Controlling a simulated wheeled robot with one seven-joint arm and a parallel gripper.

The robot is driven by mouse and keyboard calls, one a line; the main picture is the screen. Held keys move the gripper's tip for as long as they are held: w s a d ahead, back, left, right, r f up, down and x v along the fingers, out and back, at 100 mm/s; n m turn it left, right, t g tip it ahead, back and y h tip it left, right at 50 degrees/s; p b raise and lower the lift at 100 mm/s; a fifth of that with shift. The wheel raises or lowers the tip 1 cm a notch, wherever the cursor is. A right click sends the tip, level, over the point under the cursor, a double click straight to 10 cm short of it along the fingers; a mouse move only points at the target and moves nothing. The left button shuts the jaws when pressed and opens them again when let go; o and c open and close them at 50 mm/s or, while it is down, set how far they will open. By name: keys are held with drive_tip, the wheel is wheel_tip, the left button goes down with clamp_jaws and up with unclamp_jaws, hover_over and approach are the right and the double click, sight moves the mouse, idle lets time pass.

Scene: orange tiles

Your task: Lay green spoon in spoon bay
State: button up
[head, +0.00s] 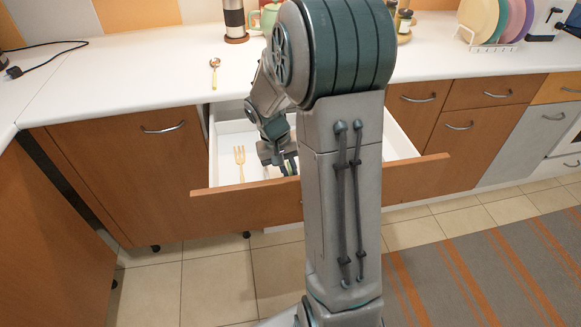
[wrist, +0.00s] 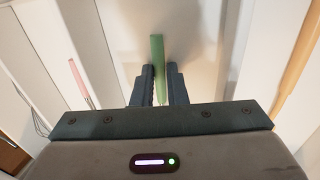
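My gripper (wrist: 163,82) is inside the open drawer (head: 228,135), low down between two white dividers. Its fingers are close together around a green handle (wrist: 157,57), which I take to be the green spoon; its bowl is hidden. The handle stands roughly in line with the fingers. The bay floor (wrist: 192,30) below is bare where it shows. I cannot tell whether the spoon touches the bay floor.
A yellow fork (head: 240,160) lies in the drawer's left part. A pink handle (wrist: 78,78) and a wooden-coloured handle (wrist: 301,65) lie in other bays. Another spoon (head: 215,72) lies on the white counter (head: 130,75). The drawer front (head: 245,200) and dividers stand close around my gripper.

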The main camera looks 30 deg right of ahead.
drive_tip(key=s+p+v, duration=0.1)
drive_tip(key=p+v, duration=0.1)
drive_tip(key=v, duration=1)
drive_tip(key=s+a+n+t+y, duration=0.1)
drive_tip(key=s+a, duration=0.3)
drive_tip(key=s, duration=0.4)
drive_tip(key=s+a+r+n+t+y, duration=0.1)
drive_tip(key=s+a+n, duration=0.1)
drive_tip(key=s+a, duration=0.3)
drive_tip(key=s, duration=0.3)
drive_tip(key=shift+a+t+y, duration=0.25)
drive_tip(key=shift+t+y, duration=0.15)
drive_tip(key=shift+d+r, duration=0.1)
